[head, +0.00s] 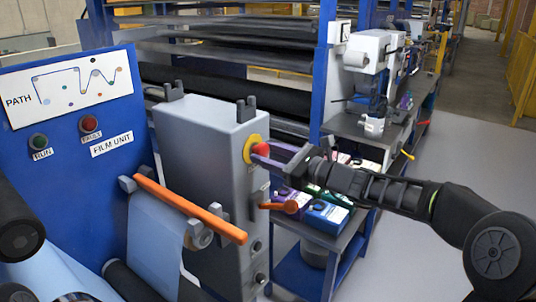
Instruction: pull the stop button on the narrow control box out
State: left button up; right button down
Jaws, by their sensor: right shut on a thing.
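The narrow control box (218,200) is a tall grey cabinet in the middle of the head view. The red stop button (261,149) sits on a yellow ring (249,152) high on its right-hand face. My right gripper (272,153) reaches in from the right, with its fingers at the red button. It is shut on the button; the fingers partly hide it. How far the button stands out from the ring is too small to tell. My left gripper is not in view.
An orange bar (190,208) crosses in front of the box's left side. An orange-red handle (287,205) juts from the box below my gripper. A blue FILM UNIT panel (72,140) stands left. Coloured cartons (327,215) fill a shelf behind my right arm.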

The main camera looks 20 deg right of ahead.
dwell(0.4)
jog(key=shift+s+d+f+b, duration=0.2)
jog(key=shift+s+d+b, duration=0.05)
jog(key=shift+b, duration=0.25)
jog(key=shift+s+d, duration=0.15)
jog(key=shift+s, duration=0.1)
jog(key=shift+w+r, duration=0.1)
jog(key=shift+r, duration=0.05)
jog(key=c, duration=1.2)
grip_release()
jog(key=shift+c, duration=0.2)
jog(key=o, duration=0.3)
jog(key=shift+s+d, duration=0.1)
jog(key=shift+s, duration=0.1)
jog(key=shift+o, duration=0.7)
jog(key=shift+w, duration=0.1)
